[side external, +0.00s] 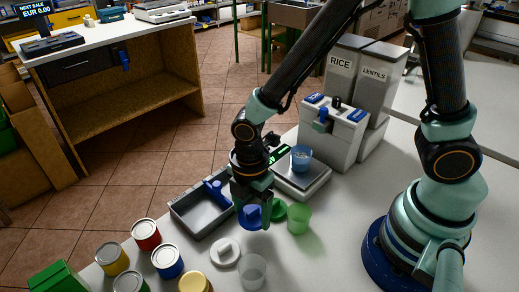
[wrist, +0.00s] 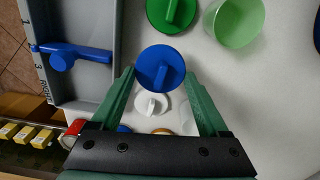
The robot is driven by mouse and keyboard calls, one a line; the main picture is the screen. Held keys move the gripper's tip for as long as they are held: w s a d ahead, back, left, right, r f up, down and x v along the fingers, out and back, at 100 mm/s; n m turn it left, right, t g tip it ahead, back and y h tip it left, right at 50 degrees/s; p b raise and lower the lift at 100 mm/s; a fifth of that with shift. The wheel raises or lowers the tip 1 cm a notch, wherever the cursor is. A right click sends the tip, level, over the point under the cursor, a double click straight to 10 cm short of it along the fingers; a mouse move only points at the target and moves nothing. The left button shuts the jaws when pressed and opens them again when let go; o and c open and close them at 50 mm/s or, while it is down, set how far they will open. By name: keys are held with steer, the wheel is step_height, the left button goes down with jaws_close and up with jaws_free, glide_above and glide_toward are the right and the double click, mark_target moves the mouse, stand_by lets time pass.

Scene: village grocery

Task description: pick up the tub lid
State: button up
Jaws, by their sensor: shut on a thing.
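Several tub lids with a bar grip on top are in view. My gripper (side external: 252,207) is shut on the blue lid (wrist: 152,62), its green fingers against opposite sides of the rim. The blue lid (side external: 249,217) also shows in the side view, partly behind a finger; whether it touches the counter I cannot tell. A green lid (side external: 279,211) lies beside it, next to a green tub (side external: 299,221). A white lid (side external: 225,253) lies near a clear tub (side external: 252,272). A blue tub (side external: 301,163) stands on the scale (side external: 309,186).
Several cans, one red (side external: 146,235), stand at the front left. Behind the scale are bins marked RICE (side external: 342,67) and LENTILS (side external: 375,78). The counter right of the green tub is clear.

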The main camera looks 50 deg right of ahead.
mark_target(252, 211)
step_height(252, 211, up, 16)
steer(key=shift+f, duration=0.2)
steer(key=w+d+f, duration=0.1)
steer(key=w+d, duration=0.1)
steer(key=d, duration=0.6)
steer(key=shift+w+f, duration=0.15)
steer(key=shift+w, duration=0.1)
steer(key=d+f, duration=0.3)
steer(key=d, duration=0.8)
steer(key=shift+s+d+f, duration=0.1)
steer(key=shift+d+f, duration=0.05)
steer(key=shift+f, duration=1.1)
steer(key=shift+s+d+f, duration=0.1)
steer(key=shift+f, duration=1.1)
steer(key=shift+f, duration=0.4)
